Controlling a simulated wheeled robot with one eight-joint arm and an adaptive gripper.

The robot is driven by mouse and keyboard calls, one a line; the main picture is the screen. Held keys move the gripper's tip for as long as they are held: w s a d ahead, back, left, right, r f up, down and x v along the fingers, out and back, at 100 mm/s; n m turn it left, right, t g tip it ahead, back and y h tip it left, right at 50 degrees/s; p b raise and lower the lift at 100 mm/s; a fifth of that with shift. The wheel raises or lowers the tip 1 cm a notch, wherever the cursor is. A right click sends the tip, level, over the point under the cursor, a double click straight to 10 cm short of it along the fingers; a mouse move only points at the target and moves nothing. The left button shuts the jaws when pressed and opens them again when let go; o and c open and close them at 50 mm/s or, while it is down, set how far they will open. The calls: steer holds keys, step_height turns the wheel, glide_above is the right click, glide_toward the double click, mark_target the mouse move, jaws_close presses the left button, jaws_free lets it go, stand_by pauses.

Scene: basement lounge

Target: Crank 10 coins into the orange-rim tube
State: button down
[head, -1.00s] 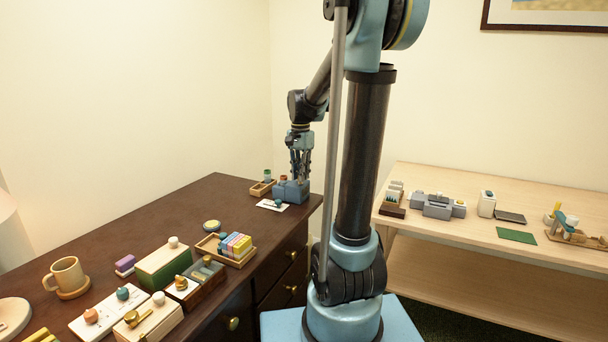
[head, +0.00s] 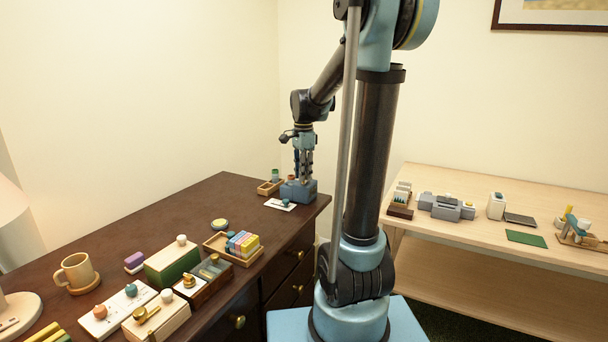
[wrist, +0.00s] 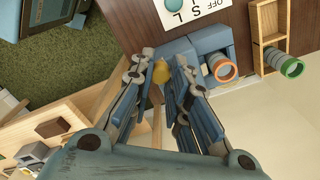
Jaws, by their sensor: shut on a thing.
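A blue-grey coin machine (head: 300,191) stands at the far right end of the dark desk; its blue body also shows in the wrist view (wrist: 203,40). A gold crank knob (wrist: 160,73) sits between the fingertips of my gripper (wrist: 160,70), which is shut on it. In the head view my gripper (head: 304,181) points down at the machine. The rest of the crank is hidden by the fingers.
A green-rim tube (wrist: 291,67) stands in a wooden tray (wrist: 271,20) beside the machine. A white card (head: 280,205) with a teal knob lies in front. Several boxes, a mug (head: 73,272) and a tray of coloured blocks (head: 232,247) fill the near desk.

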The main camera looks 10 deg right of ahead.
steer(key=c, duration=1.5)
jaws_free()
step_height(320, 180, up, 12)
steer(key=shift+w, duration=0.1)
